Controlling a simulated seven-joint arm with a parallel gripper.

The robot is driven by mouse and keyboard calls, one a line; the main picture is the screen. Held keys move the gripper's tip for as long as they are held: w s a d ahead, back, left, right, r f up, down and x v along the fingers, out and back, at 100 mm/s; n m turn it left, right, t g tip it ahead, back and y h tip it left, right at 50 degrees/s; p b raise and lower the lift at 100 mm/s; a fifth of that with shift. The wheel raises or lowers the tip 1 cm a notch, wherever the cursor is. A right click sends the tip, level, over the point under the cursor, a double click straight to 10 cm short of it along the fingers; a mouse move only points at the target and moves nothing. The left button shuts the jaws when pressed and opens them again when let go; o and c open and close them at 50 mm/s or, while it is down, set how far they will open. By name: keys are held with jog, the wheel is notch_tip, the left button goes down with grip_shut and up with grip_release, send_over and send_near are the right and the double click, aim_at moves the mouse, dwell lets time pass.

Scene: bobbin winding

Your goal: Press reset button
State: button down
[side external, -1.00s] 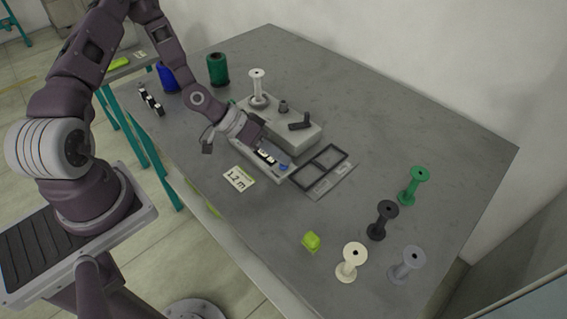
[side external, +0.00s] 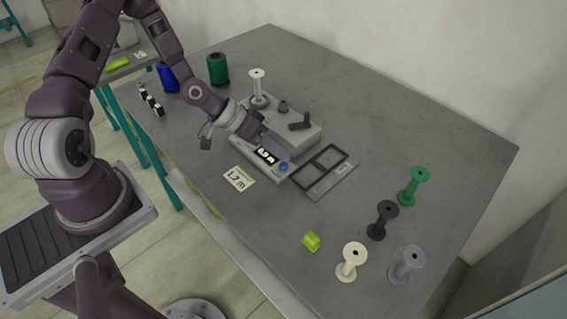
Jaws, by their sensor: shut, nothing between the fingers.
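The winding machine (side external: 298,138) stands on the grey table, with a white bobbin (side external: 257,86) upright on its back left part. On its low front panel are a dark counter display (side external: 266,156) with white digits and a blue button (side external: 284,166) to the right of the display. The digits are too small to read surely. My gripper (side external: 257,139) is shut and empty, just behind and left of the display, apart from the blue button. Its fingertips are partly hard to make out against the machine.
A card reading 1.2 m (side external: 239,179) lies in front of the machine. A black two-cell frame (side external: 320,166) lies to its right. White (side external: 351,262), black (side external: 382,221), grey (side external: 407,265) and green bobbins (side external: 413,186) stand at right, near a lime block (side external: 311,241). Blue (side external: 168,78) and green spools (side external: 217,69) stand at back left.

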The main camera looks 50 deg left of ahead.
aim_at(279, 164)
jog(key=shift+r, duration=2.55)
jog(key=s+a+r+m+g+y, duration=0.1)
jog(key=s+a+r+y, duration=0.25)
jog(key=r, duration=0.25)
jog(key=s+a+r+g+y, duration=0.1)
jog(key=s+a+r+y, duration=0.25)
jog(key=r+y, duration=0.2)
jog(key=s+d+r+h, duration=0.1)
jog(key=s+d+r, duration=0.2)
jog(key=s+r, duration=0.2)
jog(key=s+d+r+n+t+h, duration=0.1)
jog(key=s+d+r, duration=0.2)
jog(key=s+r, duration=0.3)
jog(key=s, duration=0.4)
jog(key=shift+s+r+n, duration=0.2)
jog(key=shift+s+n, duration=0.05)
jog(key=shift+n, duration=0.05)
